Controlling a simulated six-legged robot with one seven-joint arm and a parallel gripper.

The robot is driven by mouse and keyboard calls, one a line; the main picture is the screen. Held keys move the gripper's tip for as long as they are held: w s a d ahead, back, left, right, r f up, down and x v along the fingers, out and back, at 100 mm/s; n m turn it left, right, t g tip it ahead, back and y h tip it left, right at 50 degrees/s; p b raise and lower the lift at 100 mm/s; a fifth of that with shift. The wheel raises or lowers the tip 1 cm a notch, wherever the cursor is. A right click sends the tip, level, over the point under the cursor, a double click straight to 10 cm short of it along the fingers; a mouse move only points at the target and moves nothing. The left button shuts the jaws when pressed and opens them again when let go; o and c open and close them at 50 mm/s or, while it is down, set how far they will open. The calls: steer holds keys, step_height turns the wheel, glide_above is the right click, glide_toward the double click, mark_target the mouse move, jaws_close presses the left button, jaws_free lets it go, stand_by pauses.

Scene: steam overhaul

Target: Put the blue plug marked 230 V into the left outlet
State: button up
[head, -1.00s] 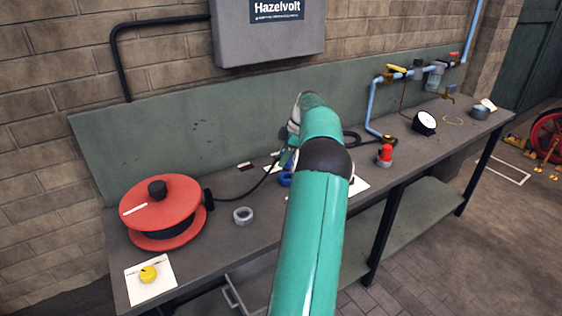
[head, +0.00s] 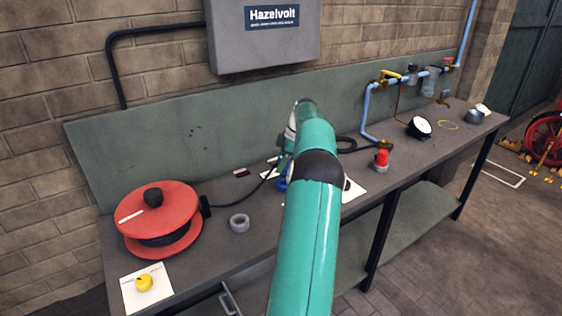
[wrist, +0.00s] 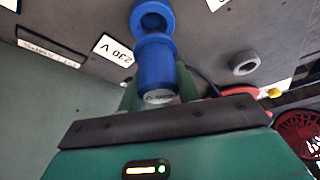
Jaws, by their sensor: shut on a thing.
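In the wrist view my gripper (wrist: 159,92) is shut on a blue cylindrical plug (wrist: 155,66), which has a pale lettered end between the fingers. A blue ring-shaped part with a dark opening (wrist: 152,17) shows just beyond the plug; I cannot tell whether it is joined to it. A white card marked 230 V (wrist: 114,50) lies beside it on the bench. In the head view a bit of blue (head: 281,184) shows beside my arm, which hides most of the gripper.
A red cable reel (head: 158,205) stands on the bench (head: 215,260) at left, with a black cable running toward the blue part. A grey tape roll (head: 240,223), red-topped item (head: 381,158) and gauge (head: 419,127) stand there too. A grey Hazelvolt box (head: 265,45) hangs above.

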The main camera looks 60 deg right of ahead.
steer(key=shift+f, duration=2.35)
steer(key=o, duration=1.1)
steer(key=shift+o, duration=0.2)
steer(key=v, duration=1.3)
steer(key=shift+s+r, duration=0.2)
steer(key=shift+r, duration=0.1)
steer(key=shift+d, duration=0.1)
